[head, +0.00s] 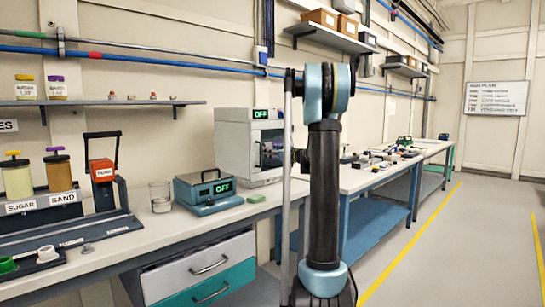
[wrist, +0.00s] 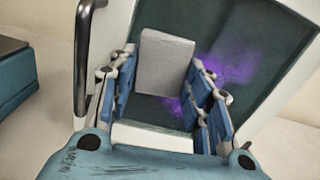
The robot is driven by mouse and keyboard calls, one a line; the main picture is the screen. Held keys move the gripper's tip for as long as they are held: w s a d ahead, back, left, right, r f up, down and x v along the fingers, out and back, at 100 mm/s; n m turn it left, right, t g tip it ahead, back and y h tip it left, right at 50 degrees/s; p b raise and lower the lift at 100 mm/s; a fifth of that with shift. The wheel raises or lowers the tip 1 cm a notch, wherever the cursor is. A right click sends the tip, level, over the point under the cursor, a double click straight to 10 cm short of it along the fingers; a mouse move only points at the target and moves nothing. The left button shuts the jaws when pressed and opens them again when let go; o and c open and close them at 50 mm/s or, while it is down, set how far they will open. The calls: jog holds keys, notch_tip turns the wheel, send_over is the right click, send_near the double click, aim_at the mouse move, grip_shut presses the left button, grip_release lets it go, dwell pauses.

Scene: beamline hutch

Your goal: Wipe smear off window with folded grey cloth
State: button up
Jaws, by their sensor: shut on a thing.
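The folded grey cloth (wrist: 165,60) is upright between the blue-padded fingers of my gripper (wrist: 165,72), which is shut on it. Behind it in the wrist view is the dark window (wrist: 275,32) in a white frame. A purple smear (wrist: 232,70) shows on the glass to the right of the cloth, and more purple shows below the cloth between the fingers. I cannot tell whether the cloth touches the glass. In the head view the window (head: 270,148) belongs to a white cabinet (head: 233,140) with an OFF display.
A dark handle (wrist: 86,50) stands out left of the window in the wrist view. On the bench (head: 150,232), a teal OFF device (head: 203,193) and a glass beaker (head: 160,197) stand left of the cabinet. The floor (head: 440,245) on the right is clear.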

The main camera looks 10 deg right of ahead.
jog(key=shift+w+a+r, duration=0.1)
jog(key=shift+r, duration=0.75)
jog(key=shift+c, duration=0.3)
jog(key=w+d, duration=0.7)
jog(key=d, duration=0.3)
dwell(0.4)
jog(key=shift+s, duration=0.15)
jog(key=shift+v, duration=2.85)
jog(key=shift+s+d, duration=0.1)
jog(key=v, duration=0.2)
jog(key=shift+s+d, duration=0.25)
jog(key=shift+s, duration=0.1)
